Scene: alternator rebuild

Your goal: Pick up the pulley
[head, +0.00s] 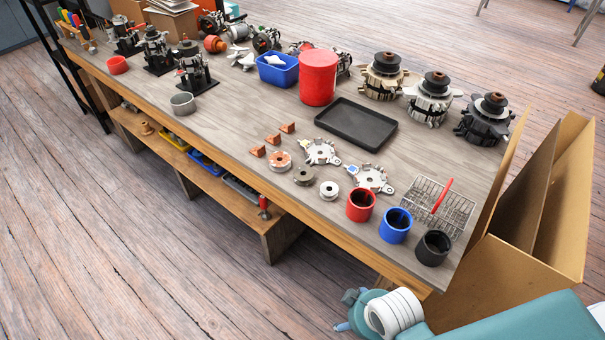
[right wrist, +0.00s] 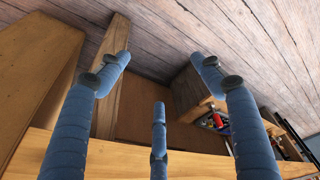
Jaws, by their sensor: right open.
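Three small round grooved parts that look like pulleys lie in a row near the front edge of the workbench: a copper-and-white one (head: 280,162), a dull grey-brown one (head: 303,175) and a silver one (head: 329,190). I cannot tell which one is meant. My right gripper (head: 352,309) is low at the bottom of the head view, off the bench's front edge and well apart from these parts. In the right wrist view its blue fingers (right wrist: 160,62) are spread and empty. No pulley shows in that view. My left gripper is not in view.
Red (head: 361,205), blue (head: 396,225) and black (head: 433,248) cups and a wire basket (head: 455,209) stand right of the pulleys. Silver brackets (head: 322,152) and a black tray (head: 356,124) lie behind. Cardboard (head: 540,235) stands at the bench's right end.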

